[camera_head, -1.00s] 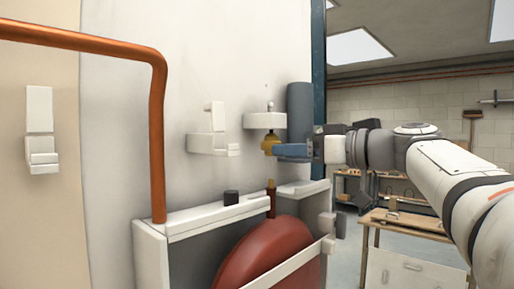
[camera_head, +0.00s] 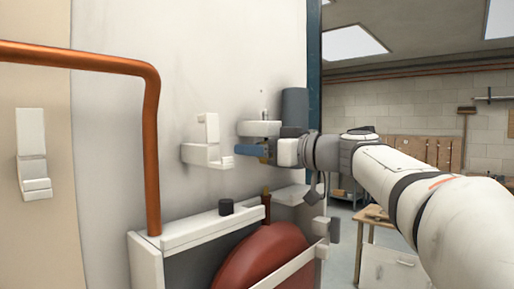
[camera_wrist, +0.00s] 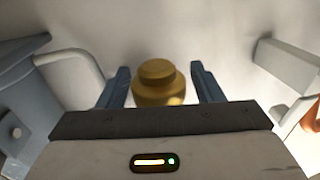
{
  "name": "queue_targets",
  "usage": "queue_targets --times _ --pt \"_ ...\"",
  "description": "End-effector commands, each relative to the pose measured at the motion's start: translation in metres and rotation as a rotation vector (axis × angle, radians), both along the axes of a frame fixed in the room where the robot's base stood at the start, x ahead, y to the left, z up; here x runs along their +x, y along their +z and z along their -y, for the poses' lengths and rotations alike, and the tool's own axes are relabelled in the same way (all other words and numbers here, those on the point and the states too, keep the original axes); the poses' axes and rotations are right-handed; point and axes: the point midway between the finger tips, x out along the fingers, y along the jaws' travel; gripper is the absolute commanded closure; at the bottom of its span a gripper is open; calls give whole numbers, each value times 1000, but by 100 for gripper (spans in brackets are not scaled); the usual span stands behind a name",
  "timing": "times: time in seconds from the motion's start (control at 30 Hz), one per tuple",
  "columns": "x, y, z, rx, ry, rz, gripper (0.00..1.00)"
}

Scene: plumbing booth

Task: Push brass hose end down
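The brass hose end (camera_wrist: 158,84), a rounded yellow piece with a stepped top, sits between my gripper's fingers in the wrist view. In the head view only a bit of brass (camera_head: 264,160) shows under the white wall bracket (camera_head: 260,129); the blue fingers hide most of it. My gripper (camera_wrist: 161,80) is open, with one blue finger on each side of the brass piece and visible gaps to both. In the head view my gripper (camera_head: 250,150) points left, level, just below the bracket.
A white hook bracket (camera_head: 207,152) is on the wall just left of my fingertips. A dark grey cylinder (camera_head: 294,106) stands behind the gripper. A copper pipe (camera_head: 152,160) runs at left.

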Motion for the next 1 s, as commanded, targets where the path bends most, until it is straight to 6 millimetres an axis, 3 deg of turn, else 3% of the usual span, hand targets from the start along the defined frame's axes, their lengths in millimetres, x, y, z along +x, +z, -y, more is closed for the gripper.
queue_targets --times 0.73,1.0 --pt "0 0 1 0 -2 0 100" --pt "0 -14 2 0 -2 0 100"
